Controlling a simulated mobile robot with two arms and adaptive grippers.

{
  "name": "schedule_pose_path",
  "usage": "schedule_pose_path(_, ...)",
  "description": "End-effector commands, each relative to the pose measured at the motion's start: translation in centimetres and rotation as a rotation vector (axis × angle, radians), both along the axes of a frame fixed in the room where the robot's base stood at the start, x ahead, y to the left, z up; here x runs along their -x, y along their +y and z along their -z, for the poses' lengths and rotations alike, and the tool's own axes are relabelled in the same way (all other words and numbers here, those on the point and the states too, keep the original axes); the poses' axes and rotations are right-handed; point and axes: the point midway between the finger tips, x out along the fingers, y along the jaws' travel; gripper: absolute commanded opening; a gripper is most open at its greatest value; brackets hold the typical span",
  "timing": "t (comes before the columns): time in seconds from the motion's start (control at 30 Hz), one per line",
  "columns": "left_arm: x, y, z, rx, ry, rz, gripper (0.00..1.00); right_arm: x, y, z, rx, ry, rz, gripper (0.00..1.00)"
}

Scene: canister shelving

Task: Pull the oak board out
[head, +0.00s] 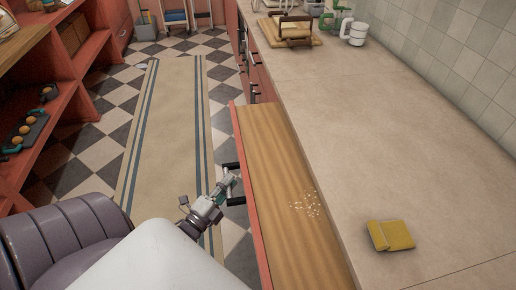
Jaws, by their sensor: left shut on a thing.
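The oak board (275,163) is a long wooden board with a reddish front edge. It sticks out from under the worktop on its left side and shows a wide bare strip. A dark handle (230,167) is fixed to its outer edge. My left gripper (232,180) is at this handle and is shut on it; the fingertips are small in the picture. Pale crumbs (307,204) lie on the board near the worktop edge. My right gripper is not in view.
The worktop (380,140) holds a yellow sponge (391,235) near the front and a wooden rack (291,30) and white mug (354,33) at the back. A striped runner (165,130) covers clear floor left of the board. Red shelves (75,100) stand at far left.

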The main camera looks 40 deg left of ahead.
Motion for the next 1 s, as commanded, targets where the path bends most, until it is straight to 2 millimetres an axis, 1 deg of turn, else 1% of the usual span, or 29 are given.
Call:
schedule_pose_path(0.03,1.5,1.3,0.2,-0.002,0.009,-0.003,0.0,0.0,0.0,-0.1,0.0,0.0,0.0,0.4)
schedule_pose_path(0.2,5.4,4.8,0.3,0.0,0.008,-0.003,0.0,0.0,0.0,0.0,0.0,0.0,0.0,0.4)
schedule_pose_path(0.3,7.3,6.5,0.3,0.001,0.008,-0.004,0.0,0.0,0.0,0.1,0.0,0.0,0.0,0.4)
schedule_pose_path(0.43,9.2,8.2,0.3,0.002,0.004,-0.003,0.0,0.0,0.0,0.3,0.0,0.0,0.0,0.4)
schedule_pose_path(0.6,10.7,9.6,0.2,0.003,0.003,-0.003,0.0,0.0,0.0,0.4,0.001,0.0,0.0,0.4)
schedule_pose_path(0.7,11.2,10.0,0.2,0.003,0.001,-0.002,0.0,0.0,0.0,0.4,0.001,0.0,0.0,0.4)
schedule_pose_path(1.0,11.4,10.2,0.2,0.004,0.001,-0.003,0.0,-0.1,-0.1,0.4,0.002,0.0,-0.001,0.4)
